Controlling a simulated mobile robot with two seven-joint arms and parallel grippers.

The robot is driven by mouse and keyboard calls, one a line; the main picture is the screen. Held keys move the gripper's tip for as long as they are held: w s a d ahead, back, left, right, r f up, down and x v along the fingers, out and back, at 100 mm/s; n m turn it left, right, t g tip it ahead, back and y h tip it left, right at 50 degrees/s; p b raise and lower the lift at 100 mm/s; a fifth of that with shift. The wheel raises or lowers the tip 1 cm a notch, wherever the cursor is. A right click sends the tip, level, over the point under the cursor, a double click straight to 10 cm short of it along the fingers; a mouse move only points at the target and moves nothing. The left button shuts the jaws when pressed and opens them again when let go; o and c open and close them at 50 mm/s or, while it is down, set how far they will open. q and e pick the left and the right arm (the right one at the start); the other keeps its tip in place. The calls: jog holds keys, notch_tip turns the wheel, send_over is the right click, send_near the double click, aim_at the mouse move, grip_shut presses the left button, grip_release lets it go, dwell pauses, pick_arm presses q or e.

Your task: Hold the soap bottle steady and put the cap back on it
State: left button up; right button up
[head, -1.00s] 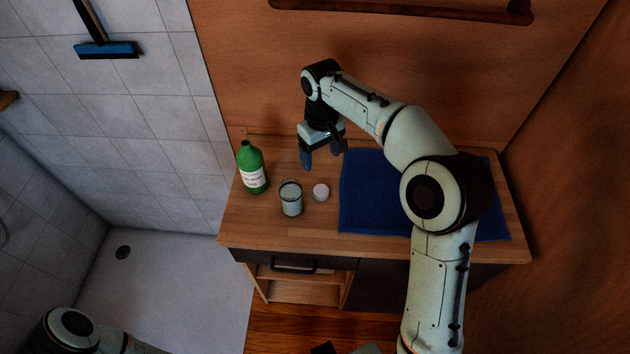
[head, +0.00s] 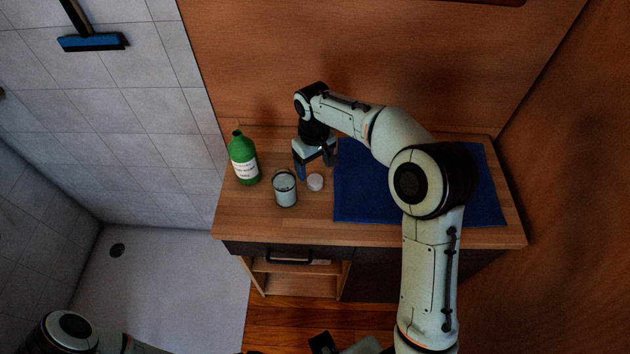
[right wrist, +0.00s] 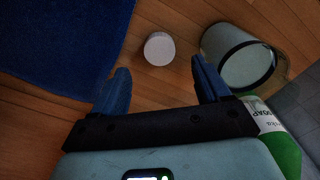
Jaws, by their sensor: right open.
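The green soap bottle (head: 243,160) with a white label stands upright at the left end of the wooden counter, with no cap on its neck. A small round white cap (head: 315,183) lies on the counter, right of a glass cup. In the right wrist view the cap (right wrist: 159,48) sits beyond and roughly between my fingertips, apart from them. My right gripper (head: 315,168) is open and empty, low behind the cap.
The glass cup (head: 285,191) stands between bottle and cap, close to the cap; it is also in the right wrist view (right wrist: 238,58). A blue towel (head: 365,205) covers the counter right of the cap. A wall rises behind the counter (head: 270,226); its front strip is clear.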

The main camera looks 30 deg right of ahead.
aim_at(314, 179)
notch_tip(314, 179, down, 5)
jog(key=shift+f, duration=0.1)
dwell(0.5)
jog(key=c, duration=1.1)
